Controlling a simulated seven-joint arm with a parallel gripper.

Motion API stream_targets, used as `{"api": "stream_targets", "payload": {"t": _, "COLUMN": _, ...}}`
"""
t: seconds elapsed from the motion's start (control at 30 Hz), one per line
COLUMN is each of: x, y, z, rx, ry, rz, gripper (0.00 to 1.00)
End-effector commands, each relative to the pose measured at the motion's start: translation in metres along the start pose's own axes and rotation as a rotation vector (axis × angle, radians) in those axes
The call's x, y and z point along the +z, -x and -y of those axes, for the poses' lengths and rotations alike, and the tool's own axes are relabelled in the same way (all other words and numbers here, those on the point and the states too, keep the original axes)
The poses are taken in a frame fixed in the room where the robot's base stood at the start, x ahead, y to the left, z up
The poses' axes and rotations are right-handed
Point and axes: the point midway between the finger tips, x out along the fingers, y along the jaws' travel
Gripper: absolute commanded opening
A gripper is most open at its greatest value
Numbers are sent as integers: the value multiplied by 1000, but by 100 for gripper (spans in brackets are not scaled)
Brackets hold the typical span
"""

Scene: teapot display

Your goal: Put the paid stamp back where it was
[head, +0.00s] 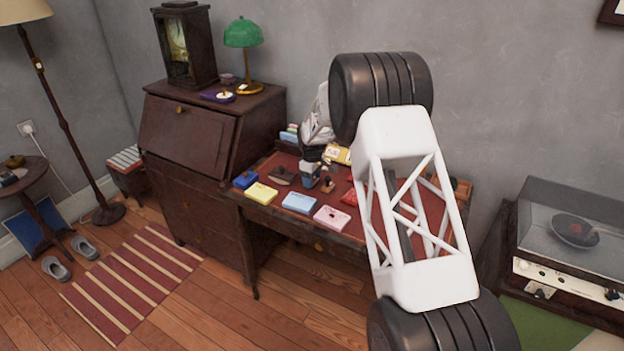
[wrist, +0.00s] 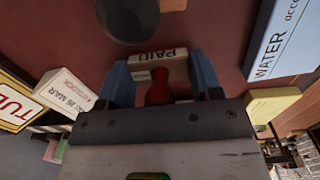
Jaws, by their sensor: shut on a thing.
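The paid stamp (wrist: 158,70) is a pale block lettered PAID, with a red knob handle, in the wrist view. My gripper (wrist: 161,82) is shut on it, with a blue-grey finger on either side. The desk's red top (wrist: 225,18) lies beyond it, and I cannot tell whether the stamp touches it. In the head view my gripper (head: 311,175) is low over the middle of the writing desk (head: 262,207). My arm and the fingers hide much there, and I cannot clearly pick out the stamp.
A date stamp block (wrist: 66,93) and a yellow box (wrist: 14,102) are left in the wrist view. A blue WATER pack (wrist: 281,45) is right; a dark round thing (wrist: 128,18) is above. Yellow (head: 261,193), blue (head: 299,202) and pink (head: 332,218) packs line the desk's front.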

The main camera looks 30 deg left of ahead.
Motion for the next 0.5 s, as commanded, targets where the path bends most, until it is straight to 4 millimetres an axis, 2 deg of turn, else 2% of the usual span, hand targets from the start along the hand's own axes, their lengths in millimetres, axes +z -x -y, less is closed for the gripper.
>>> {"api": "stream_targets", "payload": {"t": 0.23, "x": 0, "y": -3, "z": 0, "rx": 0, "ry": 0, "rz": 0, "gripper": 44}}
{"api": "stream_targets", "payload": {"t": 0.27, "x": 0, "y": -2, "z": 0, "rx": 0, "ry": 0, "rz": 0, "gripper": 64}}
{"api": "stream_targets", "payload": {"t": 0.3, "x": 0, "y": -2, "z": 0, "rx": 0, "ry": 0, "rz": 0, "gripper": 70}}
{"api": "stream_targets", "payload": {"t": 0.4, "x": 0, "y": -3, "z": 0, "rx": 0, "ry": 0, "rz": 0, "gripper": 84}}
{"api": "stream_targets", "payload": {"t": 0.5, "x": 0, "y": -3, "z": 0, "rx": 0, "ry": 0, "rz": 0, "gripper": 84}}
